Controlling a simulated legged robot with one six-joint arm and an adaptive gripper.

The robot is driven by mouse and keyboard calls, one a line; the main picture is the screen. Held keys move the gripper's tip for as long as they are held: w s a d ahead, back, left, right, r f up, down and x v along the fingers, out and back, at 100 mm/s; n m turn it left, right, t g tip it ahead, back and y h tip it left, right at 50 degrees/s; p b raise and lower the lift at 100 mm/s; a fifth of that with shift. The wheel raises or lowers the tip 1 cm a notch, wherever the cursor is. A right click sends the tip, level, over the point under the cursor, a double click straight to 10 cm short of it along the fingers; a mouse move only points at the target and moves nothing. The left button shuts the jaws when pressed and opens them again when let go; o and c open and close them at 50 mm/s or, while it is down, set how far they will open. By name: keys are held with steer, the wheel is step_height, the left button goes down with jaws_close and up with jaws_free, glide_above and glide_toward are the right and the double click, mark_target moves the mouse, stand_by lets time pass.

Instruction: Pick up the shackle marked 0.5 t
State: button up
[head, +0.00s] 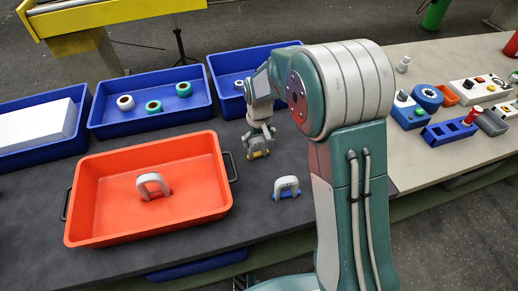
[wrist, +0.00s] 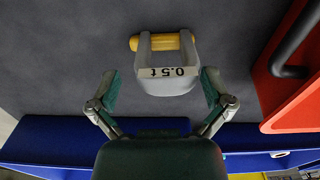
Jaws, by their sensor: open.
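The shackle marked 0.5 t (wrist: 167,81) is grey with a yellow pin. In the wrist view it lies over the dark tabletop, its label facing the camera. In the head view it shows just below my arm's end (head: 257,153). My gripper (wrist: 162,90) is open, with one green-padded finger on each side of the shackle's rounded end. Gaps show between both fingers and the shackle. My gripper (head: 258,136) partly hides the shackle's top in the head view; I cannot tell the exact height between them.
An orange tray (head: 88,217) on the left holds a grey shackle with a red pin (head: 153,186). A grey shackle with a blue pin (head: 287,187) stands to the right of my gripper. Blue bins (head: 150,84) line the back. Dark tabletop lies clear around the shackles.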

mark_target(256, 154)
steer(key=f, duration=0.2)
steer(key=shift+a+f, duration=0.3)
steer(key=shift+f, duration=0.05)
steer(key=shift+a+f, duration=0.15)
steer(key=shift+a, duration=0.4)
steer(key=shift+s+d, duration=0.15)
steer(key=shift+d, duration=0.15)
steer(key=c, duration=1)
steer(key=shift+c, duration=0.2)
